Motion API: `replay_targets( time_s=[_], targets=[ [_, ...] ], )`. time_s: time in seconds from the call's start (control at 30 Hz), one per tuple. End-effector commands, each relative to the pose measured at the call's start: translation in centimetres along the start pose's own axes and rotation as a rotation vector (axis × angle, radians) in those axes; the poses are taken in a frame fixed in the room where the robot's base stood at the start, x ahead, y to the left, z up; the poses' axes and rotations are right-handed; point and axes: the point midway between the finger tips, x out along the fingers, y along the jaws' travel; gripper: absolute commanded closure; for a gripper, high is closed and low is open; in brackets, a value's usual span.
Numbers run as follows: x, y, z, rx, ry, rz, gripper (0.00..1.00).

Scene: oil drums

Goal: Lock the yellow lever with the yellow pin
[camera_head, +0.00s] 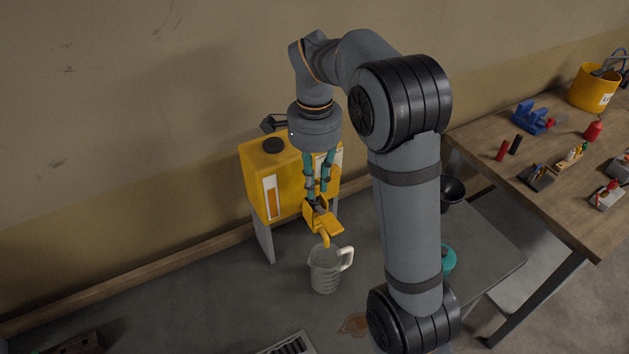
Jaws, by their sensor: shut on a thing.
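A yellow oil container (258,187) with a dark cap stands on a raised support against the wall. A yellow tap part with a flat lever (329,227) juts from its front, above a clear measuring jug (325,270). My gripper (316,203) points down at the top of this yellow tap part, and its fingers are closed there. The thing between the fingertips is too small to make out. I cannot tell the yellow pin apart from the yellow parts around it.
My arm hides part of the grey bench on the right. A dark funnel (452,189) and a teal object (448,260) show beside it. A wooden table (480,150) with tools stands at the right. A brown spill (353,326) lies near the jug.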

Motion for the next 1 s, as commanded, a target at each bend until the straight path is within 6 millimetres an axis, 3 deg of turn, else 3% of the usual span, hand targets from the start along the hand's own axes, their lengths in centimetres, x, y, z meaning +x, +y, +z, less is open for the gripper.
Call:
replay_targets(
  time_s=[1.0],
  targets=[
    [2.0,0.0,0.0,0.0,0.0,0.0,1.0]
  ],
)
